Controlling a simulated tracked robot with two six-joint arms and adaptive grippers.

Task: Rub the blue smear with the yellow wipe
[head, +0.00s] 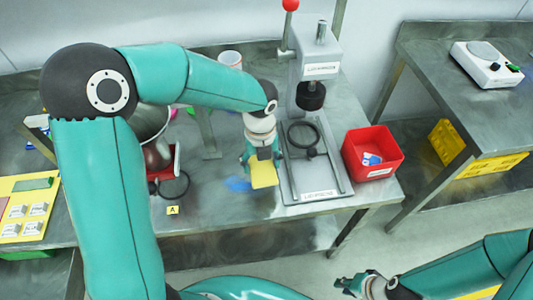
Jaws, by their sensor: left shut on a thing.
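The blue smear (237,184) is on the grey metal table, left of the press stand. The yellow wipe (264,174) is at my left gripper (262,157), which is shut on it. The wipe lies just right of the smear, close to its right edge; I cannot tell whether it overlaps the smear or touches the table. My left arm reaches across from the left and hides part of the table. My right gripper (362,284) is at the bottom, in front of the table and away from the smear; its fingers are too small to judge.
The press stand (318,196) with a red-knobbed lever stands right of the wipe. A red bin (372,153) sits right of it. A metal drum (155,125) is partly hidden behind my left arm. A second table with a scale is at right.

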